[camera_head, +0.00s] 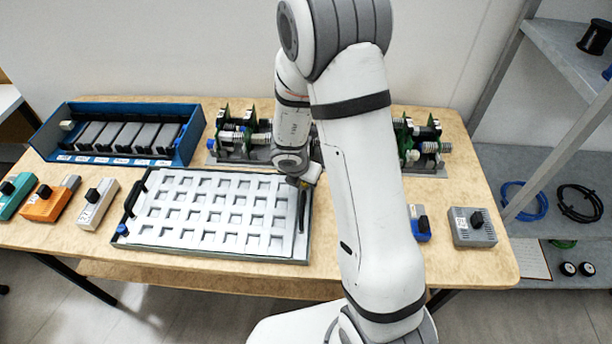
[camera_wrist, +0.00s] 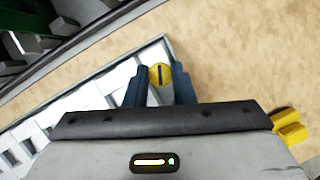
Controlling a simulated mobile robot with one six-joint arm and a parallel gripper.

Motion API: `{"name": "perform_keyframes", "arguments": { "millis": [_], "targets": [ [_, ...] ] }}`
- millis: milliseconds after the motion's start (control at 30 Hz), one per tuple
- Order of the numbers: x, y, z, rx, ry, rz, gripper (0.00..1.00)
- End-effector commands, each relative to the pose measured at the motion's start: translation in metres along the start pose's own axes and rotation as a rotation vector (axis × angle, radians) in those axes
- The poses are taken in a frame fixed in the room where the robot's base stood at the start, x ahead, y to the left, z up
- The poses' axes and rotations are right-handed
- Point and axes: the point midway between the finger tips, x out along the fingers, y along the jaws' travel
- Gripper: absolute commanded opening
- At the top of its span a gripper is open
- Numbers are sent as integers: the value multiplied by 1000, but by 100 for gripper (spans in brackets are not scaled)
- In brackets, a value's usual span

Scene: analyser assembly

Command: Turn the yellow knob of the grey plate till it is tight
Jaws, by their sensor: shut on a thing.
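The grey plate (camera_head: 215,246) lies flat on the table, with rows of square pockets and a black handle at each short side. My gripper (camera_head: 305,184) points down at its far right corner. In the wrist view, the yellow knob (camera_wrist: 160,73) with a dark slot sits between the two dark blue fingers of my gripper (camera_wrist: 160,88). The fingers are shut on the knob from its left and right sides. The plate's corner and white edge (camera_wrist: 105,87) show around and left of the knob. In the head view the knob cannot be told apart from my gripper.
A blue tray (camera_head: 62,122) of dark modules stands behind left. Green-and-black assemblies (camera_head: 236,140) stand at the back, partly behind my arm. Small boxes with black knobs lie left (camera_head: 97,205) and right (camera_head: 473,227). A grey shelf (camera_head: 560,170) stands at the right.

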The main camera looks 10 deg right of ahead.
Motion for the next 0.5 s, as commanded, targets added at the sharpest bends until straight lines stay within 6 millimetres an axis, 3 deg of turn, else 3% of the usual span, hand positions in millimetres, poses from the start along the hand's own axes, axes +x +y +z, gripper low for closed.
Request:
{"name": "perform_keyframes", "arguments": {
  "millis": [500],
  "targets": [
    [-3, 5, 3, 454, -3, -184, 0]
  ]
}}
